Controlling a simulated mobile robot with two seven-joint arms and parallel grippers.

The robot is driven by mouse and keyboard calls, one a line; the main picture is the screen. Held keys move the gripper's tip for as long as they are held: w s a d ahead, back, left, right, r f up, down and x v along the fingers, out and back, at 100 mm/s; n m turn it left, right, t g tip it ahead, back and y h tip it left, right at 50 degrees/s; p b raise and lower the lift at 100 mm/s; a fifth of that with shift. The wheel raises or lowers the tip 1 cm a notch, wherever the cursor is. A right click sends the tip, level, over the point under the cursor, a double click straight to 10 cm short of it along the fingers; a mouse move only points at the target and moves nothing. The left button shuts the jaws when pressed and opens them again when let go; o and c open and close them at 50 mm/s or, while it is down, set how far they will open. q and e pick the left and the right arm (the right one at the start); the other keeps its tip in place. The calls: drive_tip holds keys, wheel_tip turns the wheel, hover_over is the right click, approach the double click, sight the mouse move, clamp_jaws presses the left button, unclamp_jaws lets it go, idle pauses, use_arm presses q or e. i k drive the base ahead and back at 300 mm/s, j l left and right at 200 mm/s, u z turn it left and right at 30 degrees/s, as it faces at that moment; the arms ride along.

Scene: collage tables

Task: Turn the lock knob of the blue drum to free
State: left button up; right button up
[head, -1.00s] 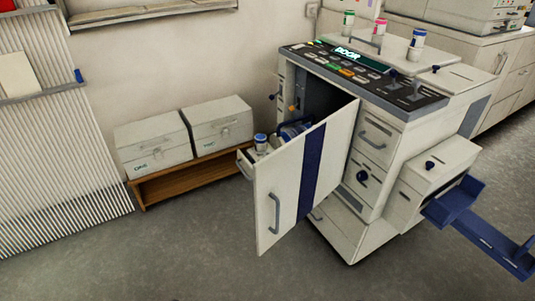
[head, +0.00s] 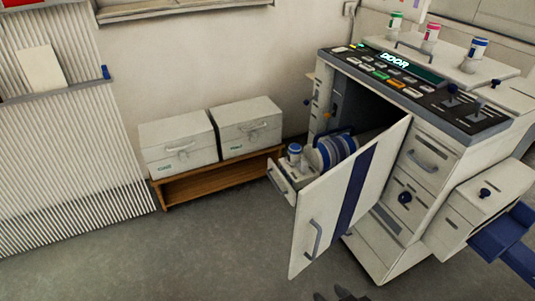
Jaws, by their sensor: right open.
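The blue drum (head: 336,149) shows as a ribbed blue and grey cylinder with a dark blue handle, in the open front of the white machine. The open door (head: 331,222) hides its lower and right parts. A small orange knob (head: 329,115) and a dark knob (head: 308,102) show left of the opening, above the drum. I cannot tell which knob is the drum's lock or how it is turned. Only dark tips of my right gripper (head: 341,295) show at the bottom edge, open, below the door and away from the drum. My left gripper is out of view.
The door, with a blue stripe, stands open toward me. A pulled-out tray (head: 280,179) with a blue-capped bottle (head: 294,152) sticks out beside the drum. Two white boxes (head: 178,142) stand on a wooden bench (head: 212,184). The floor (head: 215,250) in front is clear.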

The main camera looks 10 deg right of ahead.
sight(303, 166)
drive_tip(key=i+j+u, duration=0.2)
drive_tip(key=i+u, duration=0.15)
drive_tip(key=i, duration=0.15)
drive_tip(key=i+j+u, duration=0.1)
drive_tip(key=i+u, duration=0.25)
drive_tip(key=i, duration=0.2)
drive_tip(key=i+z, duration=0.55)
drive_tip(key=z, duration=0.15)
drive_tip(key=i+j+z, duration=0.2)
drive_tip(key=z, duration=0.2)
drive_tip(key=i+j+z, duration=0.1)
drive_tip(key=z, duration=0.3)
drive_tip(key=i+j+z, duration=0.15)
drive_tip(key=z, duration=0.25)
drive_tip(key=i+j+z, duration=0.25)
drive_tip(key=z, duration=0.2)
drive_tip(key=i+j+z, duration=0.2)
drive_tip(key=z, duration=0.25)
drive_tip(key=i+j+z, duration=0.1)
drive_tip(key=j+z, duration=0.3)
